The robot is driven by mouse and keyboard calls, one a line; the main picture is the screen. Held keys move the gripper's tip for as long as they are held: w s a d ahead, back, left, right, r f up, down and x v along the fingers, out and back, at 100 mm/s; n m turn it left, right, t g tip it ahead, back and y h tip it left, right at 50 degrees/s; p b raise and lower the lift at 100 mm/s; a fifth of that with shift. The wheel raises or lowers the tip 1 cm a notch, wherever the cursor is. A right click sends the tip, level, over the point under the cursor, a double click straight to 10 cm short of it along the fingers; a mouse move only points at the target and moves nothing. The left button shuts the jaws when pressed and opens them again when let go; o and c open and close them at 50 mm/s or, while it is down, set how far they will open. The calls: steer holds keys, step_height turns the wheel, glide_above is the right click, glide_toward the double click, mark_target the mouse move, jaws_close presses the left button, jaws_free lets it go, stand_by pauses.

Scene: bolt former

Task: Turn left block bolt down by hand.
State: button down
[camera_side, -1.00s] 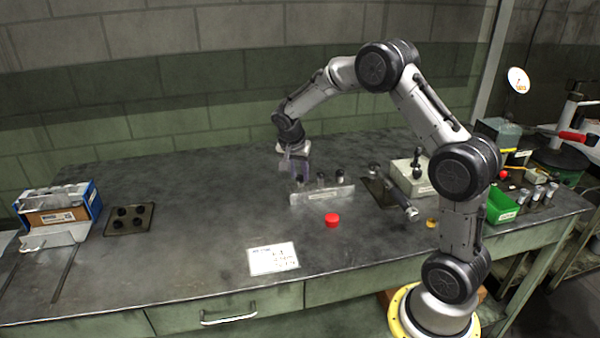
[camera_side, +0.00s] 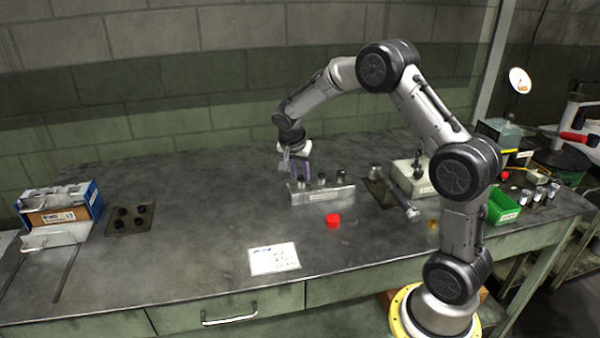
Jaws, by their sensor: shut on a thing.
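A low light-grey metal block (camera_side: 325,196) stands on the bench near its middle, with a row of dark bolts on it. The middle bolt (camera_side: 321,178) and the right bolt (camera_side: 341,176) stand upright and clear of my gripper. My gripper (camera_side: 301,180) points down at the left end of the block, with its fingers around the left bolt's head. The left bolt is mostly hidden by the fingers. My gripper is shut on it. How deep the bolt sits cannot be told from this view.
A red cap (camera_side: 333,220) lies in front of the block, and a white card (camera_side: 273,259) nearer the bench edge. A dark plate with black knobs (camera_side: 130,219) and a blue box (camera_side: 60,210) stand at left. A green bin (camera_side: 502,207) is at right. The bench left of the block is clear.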

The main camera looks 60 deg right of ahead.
steer(key=c, duration=0.6)
jaws_free()
steer(key=shift+c, duration=0.2)
steer(key=v, duration=1.4)
